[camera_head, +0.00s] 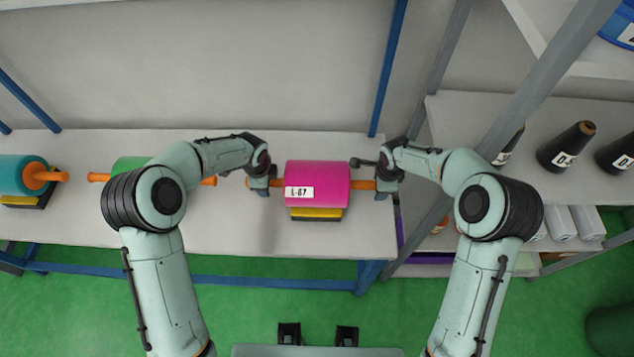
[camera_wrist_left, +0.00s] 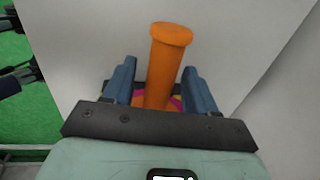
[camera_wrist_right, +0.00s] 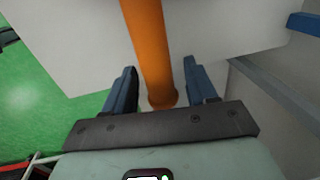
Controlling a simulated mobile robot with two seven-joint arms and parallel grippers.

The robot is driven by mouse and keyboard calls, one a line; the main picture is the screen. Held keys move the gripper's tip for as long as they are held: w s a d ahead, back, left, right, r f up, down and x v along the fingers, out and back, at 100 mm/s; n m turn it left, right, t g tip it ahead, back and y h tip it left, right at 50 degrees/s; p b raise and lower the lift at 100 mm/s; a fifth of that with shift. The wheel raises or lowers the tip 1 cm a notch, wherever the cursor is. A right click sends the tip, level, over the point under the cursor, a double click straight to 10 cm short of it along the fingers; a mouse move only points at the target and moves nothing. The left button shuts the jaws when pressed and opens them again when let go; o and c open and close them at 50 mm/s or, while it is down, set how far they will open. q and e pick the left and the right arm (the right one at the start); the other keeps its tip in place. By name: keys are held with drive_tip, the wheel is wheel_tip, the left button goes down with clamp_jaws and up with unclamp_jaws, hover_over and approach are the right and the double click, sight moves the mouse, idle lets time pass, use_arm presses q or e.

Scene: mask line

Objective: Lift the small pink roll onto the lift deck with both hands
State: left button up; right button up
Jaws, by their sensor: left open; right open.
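The pink roll (camera_head: 318,177), labelled L-67, sits on a yellow-and-black cradle (camera_head: 317,214) on the light table. Orange handles stick out of both its ends. My left gripper (camera_head: 262,183) is at the left handle; in the left wrist view its open fingers (camera_wrist_left: 150,82) stand on either side of the orange handle (camera_wrist_left: 168,60). My right gripper (camera_head: 379,186) is at the right handle; in the right wrist view its open fingers (camera_wrist_right: 160,85) stand on either side of the orange handle (camera_wrist_right: 150,45). The lift deck cannot be made out with certainty.
A green roll (camera_head: 131,164) and a teal roll (camera_head: 22,174) stand to the left on the same table (camera_head: 230,235). A grey shelf rack (camera_head: 480,100) with dark cones (camera_head: 566,146) stands at the right. Blue posts (camera_head: 388,65) rise behind the table.

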use_arm(q)
clamp_jaws()
use_arm(e)
clamp_jaws()
